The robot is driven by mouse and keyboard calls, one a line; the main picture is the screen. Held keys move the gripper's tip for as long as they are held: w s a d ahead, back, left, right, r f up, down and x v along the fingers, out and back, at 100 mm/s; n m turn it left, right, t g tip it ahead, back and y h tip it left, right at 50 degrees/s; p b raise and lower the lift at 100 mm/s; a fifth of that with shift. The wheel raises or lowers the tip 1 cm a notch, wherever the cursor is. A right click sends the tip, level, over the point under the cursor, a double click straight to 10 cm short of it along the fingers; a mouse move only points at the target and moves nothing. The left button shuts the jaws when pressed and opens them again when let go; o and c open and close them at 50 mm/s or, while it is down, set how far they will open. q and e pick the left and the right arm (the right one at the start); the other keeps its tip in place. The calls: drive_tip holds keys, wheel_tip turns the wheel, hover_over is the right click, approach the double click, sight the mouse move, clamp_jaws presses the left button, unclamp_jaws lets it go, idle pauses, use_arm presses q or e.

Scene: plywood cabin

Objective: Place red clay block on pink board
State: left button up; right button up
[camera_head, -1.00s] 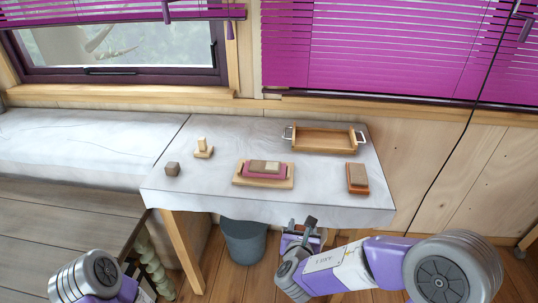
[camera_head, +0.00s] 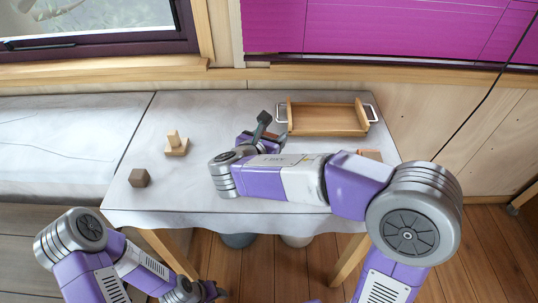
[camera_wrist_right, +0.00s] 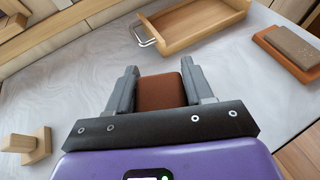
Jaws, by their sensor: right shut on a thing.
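My right gripper (camera_wrist_right: 160,70) is shut on a reddish-brown block, the red clay block (camera_wrist_right: 163,92), whose sides lie between the two fingers in the right wrist view. In the head view the right gripper (camera_head: 266,134) is over the table, just left of the wooden tray. The pink board is not visible in either current view; my right arm covers the middle of the table in the head view. My left gripper (camera_head: 206,291) is low at the bottom of the head view, away from the table, and its jaws are unclear.
The handled wooden tray (camera_head: 325,130) stands empty at the table's back; it also shows in the right wrist view (camera_wrist_right: 205,38). An orange-red board (camera_wrist_right: 283,54) bears a brown block (camera_wrist_right: 298,44). A dark cube (camera_head: 139,178) and a wooden peg stand (camera_head: 176,150) sit at left.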

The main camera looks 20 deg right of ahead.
drive_tip(key=shift+w+f+b, duration=0.1)
drive_tip(key=shift+f+b, duration=1)
drive_tip(key=shift+f, duration=2.05)
drive_tip(key=shift+f, duration=0.2)
drive_tip(key=o, duration=1.1)
drive_tip(key=shift+r, duration=0.1)
drive_tip(key=shift+a+r, duration=0.1)
drive_tip(key=shift+r, duration=0.1)
drive_tip(key=p+v, duration=0.3)
drive_tip(key=v, duration=0.8)
drive_tip(key=shift+s+a, duration=0.15)
drive_tip(key=shift+s, duration=0.25)
